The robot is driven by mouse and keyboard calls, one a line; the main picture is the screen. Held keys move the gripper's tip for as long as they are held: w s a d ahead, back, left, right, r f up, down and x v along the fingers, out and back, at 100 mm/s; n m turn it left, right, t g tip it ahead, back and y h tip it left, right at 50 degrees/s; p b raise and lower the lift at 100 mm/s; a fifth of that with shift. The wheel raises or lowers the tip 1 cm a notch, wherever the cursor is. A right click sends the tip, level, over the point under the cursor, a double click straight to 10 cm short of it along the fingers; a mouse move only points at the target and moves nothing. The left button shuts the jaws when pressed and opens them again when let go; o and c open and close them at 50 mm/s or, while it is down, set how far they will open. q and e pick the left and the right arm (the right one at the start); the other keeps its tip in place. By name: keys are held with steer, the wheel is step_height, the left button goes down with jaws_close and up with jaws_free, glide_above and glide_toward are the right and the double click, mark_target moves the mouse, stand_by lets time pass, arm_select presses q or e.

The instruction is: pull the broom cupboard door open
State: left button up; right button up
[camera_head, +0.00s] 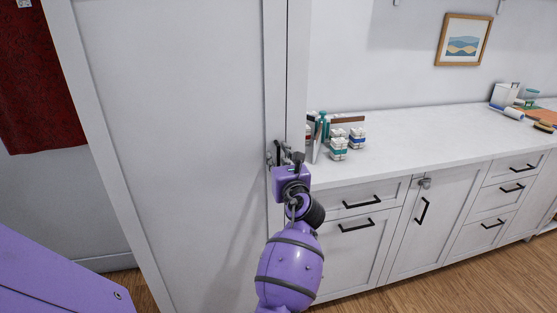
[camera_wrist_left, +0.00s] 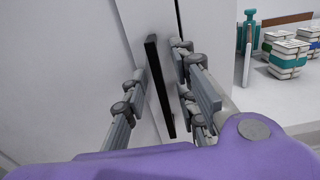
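The broom cupboard door (camera_head: 175,120) is a tall white framed panel at the left of the head view. It looks shut, with a thin dark gap along its right edge. Its black upright bar handle (camera_wrist_left: 159,88) shows in the left wrist view. My left gripper (camera_head: 280,154) is at that right edge in the head view and hides most of the handle there. In the wrist view my left gripper's fingers (camera_wrist_left: 160,92) are spread on both sides of the handle, with the right fingers nearer to it. My right gripper is not in view.
A white counter (camera_head: 420,135) with drawers and cabinets runs to the right of the cupboard. Small striped jars (camera_head: 340,146) stand on it close to my gripper. A dark red cloth (camera_head: 38,90) hangs at the far left. Wooden floor shows below.

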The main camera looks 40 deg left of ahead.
arm_select(q)
jaws_close()
steer(key=shift+f, duration=0.1)
stand_by(0.4)
